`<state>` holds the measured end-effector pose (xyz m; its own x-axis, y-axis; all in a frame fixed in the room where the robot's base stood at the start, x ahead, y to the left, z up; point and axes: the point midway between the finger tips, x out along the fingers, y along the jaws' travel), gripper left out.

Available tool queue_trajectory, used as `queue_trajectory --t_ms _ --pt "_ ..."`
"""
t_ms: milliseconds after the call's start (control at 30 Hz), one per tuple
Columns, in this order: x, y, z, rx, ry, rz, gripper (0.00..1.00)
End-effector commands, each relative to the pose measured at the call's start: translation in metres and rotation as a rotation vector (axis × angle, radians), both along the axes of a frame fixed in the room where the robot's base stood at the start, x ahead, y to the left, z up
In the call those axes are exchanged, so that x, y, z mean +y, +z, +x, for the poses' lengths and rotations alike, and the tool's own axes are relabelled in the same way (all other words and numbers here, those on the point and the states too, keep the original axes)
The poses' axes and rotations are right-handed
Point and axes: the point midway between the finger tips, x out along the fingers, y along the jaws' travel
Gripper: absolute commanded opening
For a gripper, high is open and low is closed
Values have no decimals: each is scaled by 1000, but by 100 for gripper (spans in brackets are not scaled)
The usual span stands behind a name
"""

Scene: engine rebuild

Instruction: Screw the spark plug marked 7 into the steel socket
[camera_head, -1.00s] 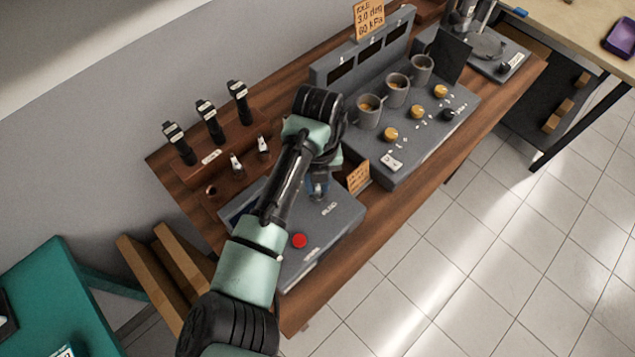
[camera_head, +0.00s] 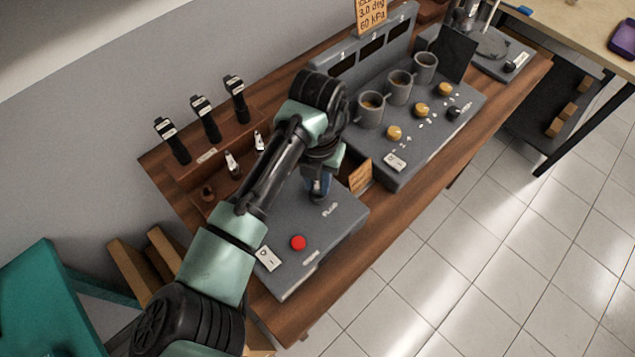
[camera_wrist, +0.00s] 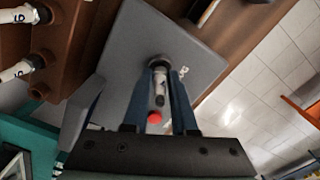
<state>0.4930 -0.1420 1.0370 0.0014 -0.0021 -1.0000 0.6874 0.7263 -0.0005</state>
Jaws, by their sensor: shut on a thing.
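My gripper (camera_head: 318,188) points down over the grey box with a red button, in front of the wooden rack. In the wrist view my gripper (camera_wrist: 160,100) is shut on a white spark plug (camera_wrist: 161,80), which lies lengthwise between the fingers. Any number on it is not readable. The plug's far end is at a round steel socket (camera_wrist: 159,61) in the top of the grey box (camera_wrist: 135,45). Whether its thread is engaged is hidden.
Two white plugs (camera_head: 233,163) (camera_head: 259,142) stand in the rack, beside an empty-looking hole (camera_head: 207,193). Three black handled tools (camera_head: 204,118) stand behind. The red button (camera_head: 298,242) is near the box's front. A small sign (camera_head: 360,176) and a grey console with mugs (camera_head: 398,83) are to the right.

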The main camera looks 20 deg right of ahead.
Motion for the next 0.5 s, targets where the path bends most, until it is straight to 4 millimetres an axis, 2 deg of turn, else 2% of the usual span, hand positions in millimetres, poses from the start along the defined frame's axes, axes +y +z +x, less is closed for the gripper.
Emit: queue_trajectory --t_ms 433,467,500 --pt "0 0 0 -1 -24 1 0" --pt "0 0 0 0 -24 1 27" --pt "0 0 0 0 -24 1 34"
